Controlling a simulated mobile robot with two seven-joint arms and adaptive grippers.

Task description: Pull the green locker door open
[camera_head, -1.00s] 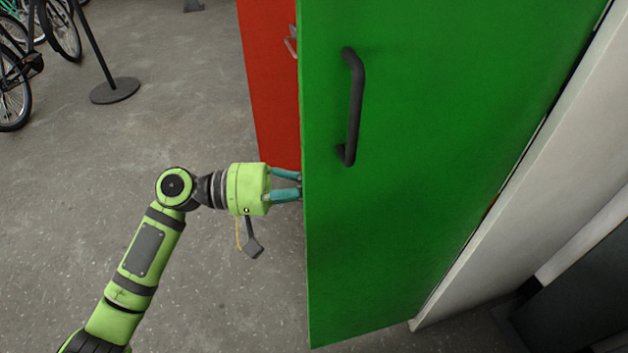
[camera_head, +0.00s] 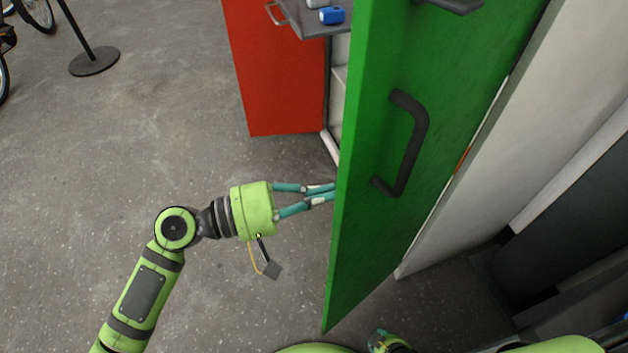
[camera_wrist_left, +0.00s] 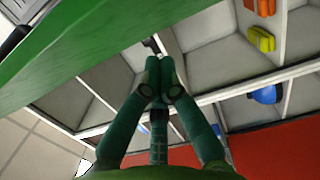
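The green locker door (camera_head: 385,230) stands ajar, its free edge toward the left and a dark handle (camera_head: 410,145) on its outer face. It also shows in the left wrist view (camera_wrist_left: 90,45) along the upper left. My left gripper (camera_head: 328,192) is at the door's free edge, its teal fingers reaching to the inner side. In the left wrist view the fingertips (camera_wrist_left: 160,70) come together with nothing seen between them, beside the door's inner face. Whether they touch the door is unclear. A small part of my right gripper (camera_head: 380,340) shows at the bottom; its fingers are mostly hidden.
A red door (camera_head: 275,80) stands open behind, next to a grey shelf with a blue item (camera_head: 332,15). Locker compartments (camera_wrist_left: 215,55) hold orange and yellow items. A post base (camera_head: 94,61) stands far left.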

